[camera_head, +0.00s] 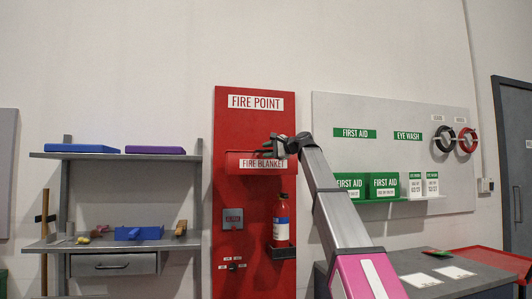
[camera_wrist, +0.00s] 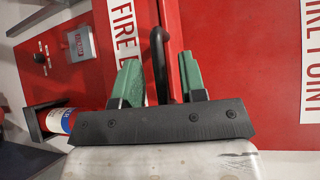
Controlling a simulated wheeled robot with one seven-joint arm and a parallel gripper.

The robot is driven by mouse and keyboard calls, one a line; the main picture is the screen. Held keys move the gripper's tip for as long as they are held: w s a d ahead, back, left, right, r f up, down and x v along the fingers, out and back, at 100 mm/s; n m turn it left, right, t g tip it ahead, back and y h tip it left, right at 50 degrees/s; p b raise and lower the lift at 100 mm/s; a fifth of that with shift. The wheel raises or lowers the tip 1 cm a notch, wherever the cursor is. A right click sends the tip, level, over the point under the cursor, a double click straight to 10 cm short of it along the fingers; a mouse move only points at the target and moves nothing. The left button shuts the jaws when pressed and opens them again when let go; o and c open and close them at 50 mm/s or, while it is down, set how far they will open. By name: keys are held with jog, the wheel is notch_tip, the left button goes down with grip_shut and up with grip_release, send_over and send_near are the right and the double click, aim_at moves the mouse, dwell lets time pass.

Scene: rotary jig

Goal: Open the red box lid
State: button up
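The red box (camera_head: 235,167), labelled FIRE BLANKET, is fixed on the red FIRE POINT board in the head view. Its red front with the white label shows in the wrist view (camera_wrist: 105,12), and its lid looks shut. A black handle (camera_wrist: 158,50) stands out from the box. My gripper (camera_wrist: 160,82) has its two green fingers on either side of this handle, with gaps visible on both sides. In the head view my gripper (camera_head: 270,147) is at the upper right of the box, and my arm comes in from the lower right.
A fire extinguisher (camera_head: 281,221) hangs below the box on a black bracket. A grey alarm unit (camera_head: 233,219) is at its left. Green first aid boxes (camera_head: 384,186) stand on a shelf to the right. A shelf with tools (camera_head: 110,246) is on the left.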

jog(key=shift+w+a+f, duration=0.1)
jog(key=shift+w+a, duration=0.15)
jog(key=shift+a, duration=0.2)
grip_shut()
